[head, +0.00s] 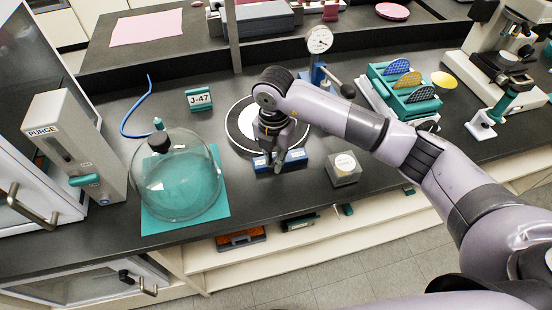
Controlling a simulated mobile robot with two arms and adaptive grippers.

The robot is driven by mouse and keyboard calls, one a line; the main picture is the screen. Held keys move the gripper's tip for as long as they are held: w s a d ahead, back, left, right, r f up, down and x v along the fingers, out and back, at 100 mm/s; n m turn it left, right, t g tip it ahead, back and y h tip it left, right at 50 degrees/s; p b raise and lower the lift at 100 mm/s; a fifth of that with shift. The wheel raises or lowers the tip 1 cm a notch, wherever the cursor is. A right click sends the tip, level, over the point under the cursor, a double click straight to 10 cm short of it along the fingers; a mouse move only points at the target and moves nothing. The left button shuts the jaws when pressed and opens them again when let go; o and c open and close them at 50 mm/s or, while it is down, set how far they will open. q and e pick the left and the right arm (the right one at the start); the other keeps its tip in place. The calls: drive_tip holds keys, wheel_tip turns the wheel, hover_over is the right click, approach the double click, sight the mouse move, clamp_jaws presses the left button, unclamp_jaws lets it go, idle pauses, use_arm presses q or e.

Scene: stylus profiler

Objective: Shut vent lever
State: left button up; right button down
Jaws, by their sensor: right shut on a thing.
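A white box marked PURGE (62,135) stands at the left of the bench. A teal lever (84,180) sticks out roughly level from its lower front; no other clear vent lever shows. My right gripper (273,165) points down at the middle of the bench, well to the right of the lever. It is shut on a small blue block (296,157) at the front of a round black-and-white disc (243,124). The fingers hide part of the block, and I cannot tell whether it is lifted. My left gripper is not in view.
A glass dome (180,185) with a black knob stands on a teal mat (222,206) just right of the PURGE box. A blue tube (128,128), a J-47 sign (200,99), a grey block (344,168) and a teal rack (380,82) are also on the bench.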

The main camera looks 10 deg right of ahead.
idle(0.5)
drive_tip(key=c, duration=1.6)
unclamp_jaws()
drive_tip(key=shift+o, duration=0.2)
wheel_tip(320, 180, up, 12)
